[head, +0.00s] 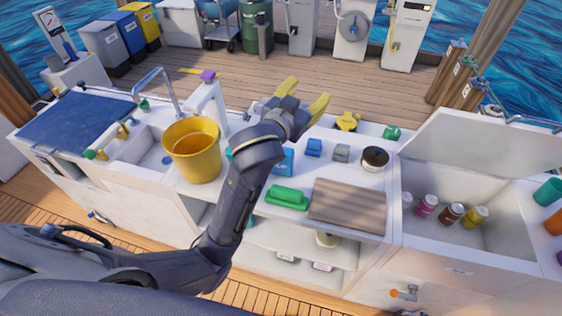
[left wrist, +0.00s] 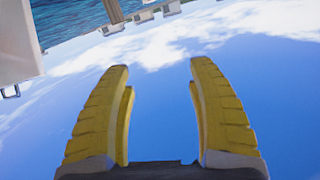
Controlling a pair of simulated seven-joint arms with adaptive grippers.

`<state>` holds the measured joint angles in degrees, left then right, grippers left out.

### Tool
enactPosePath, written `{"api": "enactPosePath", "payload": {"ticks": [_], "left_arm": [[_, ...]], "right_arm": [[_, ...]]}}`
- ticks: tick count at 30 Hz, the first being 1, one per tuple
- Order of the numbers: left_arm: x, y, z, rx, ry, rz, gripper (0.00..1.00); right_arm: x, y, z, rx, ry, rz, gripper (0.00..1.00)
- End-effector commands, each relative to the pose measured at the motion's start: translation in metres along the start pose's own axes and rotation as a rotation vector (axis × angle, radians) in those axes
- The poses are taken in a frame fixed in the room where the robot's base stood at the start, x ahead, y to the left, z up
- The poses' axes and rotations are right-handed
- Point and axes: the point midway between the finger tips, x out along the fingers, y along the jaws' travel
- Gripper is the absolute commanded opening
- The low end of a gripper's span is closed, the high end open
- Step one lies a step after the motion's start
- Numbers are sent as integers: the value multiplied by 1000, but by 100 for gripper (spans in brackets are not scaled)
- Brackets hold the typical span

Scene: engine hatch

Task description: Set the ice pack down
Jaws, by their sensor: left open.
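My left gripper (head: 308,92) is raised above the back of the white counter in the head view, with its yellow fingers spread. In the left wrist view its fingers (left wrist: 160,68) stand wide apart with only sky between them, so it holds nothing. No thing is clearly recognizable as the ice pack. A blue block (head: 283,162) lies on the counter, partly hidden by my left arm. A smaller blue piece (head: 314,148) lies to its right; either could be the ice pack. My right gripper does not show.
A yellow bucket (head: 193,155) stands left of my left arm. A green box (head: 287,197) and a wooden board (head: 348,205) lie at the counter's front. A round dark-lidded tin (head: 374,158) sits behind the board. An open hatch (head: 455,205) at right holds several bottles.

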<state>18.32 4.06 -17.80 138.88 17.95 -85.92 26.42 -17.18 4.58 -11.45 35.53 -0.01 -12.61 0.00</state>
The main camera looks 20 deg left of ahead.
Motion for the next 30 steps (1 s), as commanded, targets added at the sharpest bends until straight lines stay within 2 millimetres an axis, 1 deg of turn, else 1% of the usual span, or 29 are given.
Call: {"api": "enactPosePath", "payload": {"ticks": [1,3,7,9,12,16,18,20,23,26,27,29,30], "left_arm": [[9,9,-18,45,25,37,58],[19,24,-36,104,43,92,58],[36,53,-58,228,50,197,58],[44,67,-65,301,41,252,58],[55,82,-68,411,10,324,58],[68,92,-59,559,-66,409,58],[76,91,-49,638,-124,449,58],[82,86,-39,704,-183,480,58],[90,70,-17,805,-304,532,58],[94,41,11,893,-456,585,58],[94,27,24,920,-524,607,58],[91,6,42,948,-624,644,58],[88,-7,55,960,-690,672,58]], "right_arm": [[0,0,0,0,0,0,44],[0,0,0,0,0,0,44],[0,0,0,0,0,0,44],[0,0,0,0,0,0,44],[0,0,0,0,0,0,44],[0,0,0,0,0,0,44],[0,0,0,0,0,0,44],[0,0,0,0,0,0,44],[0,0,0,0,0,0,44],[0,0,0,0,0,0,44],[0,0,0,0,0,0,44],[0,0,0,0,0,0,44],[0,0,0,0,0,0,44]]}}
